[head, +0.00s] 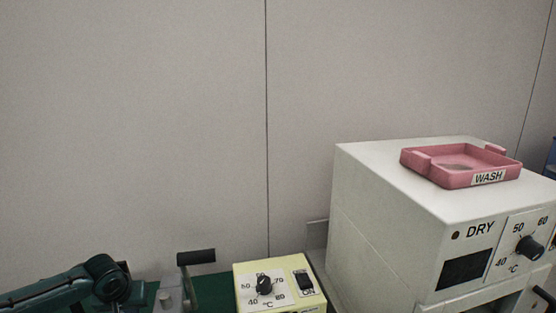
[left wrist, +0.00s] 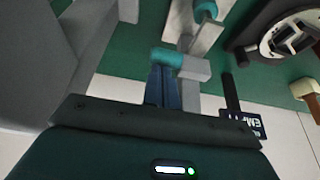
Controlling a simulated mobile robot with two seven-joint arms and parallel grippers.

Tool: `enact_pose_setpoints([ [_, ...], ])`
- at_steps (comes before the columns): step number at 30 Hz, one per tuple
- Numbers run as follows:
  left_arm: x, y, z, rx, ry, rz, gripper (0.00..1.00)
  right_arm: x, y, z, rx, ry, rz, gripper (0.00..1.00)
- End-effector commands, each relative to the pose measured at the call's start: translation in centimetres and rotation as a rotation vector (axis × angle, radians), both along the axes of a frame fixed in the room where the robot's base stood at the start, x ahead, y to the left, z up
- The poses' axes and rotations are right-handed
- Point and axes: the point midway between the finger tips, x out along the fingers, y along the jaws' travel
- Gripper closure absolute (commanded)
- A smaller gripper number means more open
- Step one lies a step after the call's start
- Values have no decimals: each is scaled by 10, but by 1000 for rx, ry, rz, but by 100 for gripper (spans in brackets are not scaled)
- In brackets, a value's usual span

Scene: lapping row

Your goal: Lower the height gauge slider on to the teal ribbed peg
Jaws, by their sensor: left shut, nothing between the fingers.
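In the left wrist view my left gripper (left wrist: 164,72) is shut and empty, its dark blue fingers together. Their tips are right at a teal piece (left wrist: 167,58) joined to or touching a light grey block (left wrist: 194,68); I cannot tell whether they touch it. The grey block looks like part of the height gauge, with a grey bar behind it. A second teal rounded piece (left wrist: 205,10) shows at the top edge on a pale grey holder. I cannot tell for sure which teal piece is the ribbed peg. The right gripper is not visible.
In the wrist view a dark round device (left wrist: 283,36) and a label plate (left wrist: 246,123) lie to the right. In the head view a yellow dial box (head: 278,288), a white DRY oven (head: 385,215) and a pink WASH tray (head: 462,165) stand right of my left arm.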

Motion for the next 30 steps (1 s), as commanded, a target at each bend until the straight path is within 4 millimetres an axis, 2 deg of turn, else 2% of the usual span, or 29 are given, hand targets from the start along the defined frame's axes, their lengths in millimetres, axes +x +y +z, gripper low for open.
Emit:
enact_pose_setpoints([
  [14,0,0,23,-1,1,1,100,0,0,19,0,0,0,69],
  [30,0,0,53,0,0,0,100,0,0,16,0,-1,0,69],
])
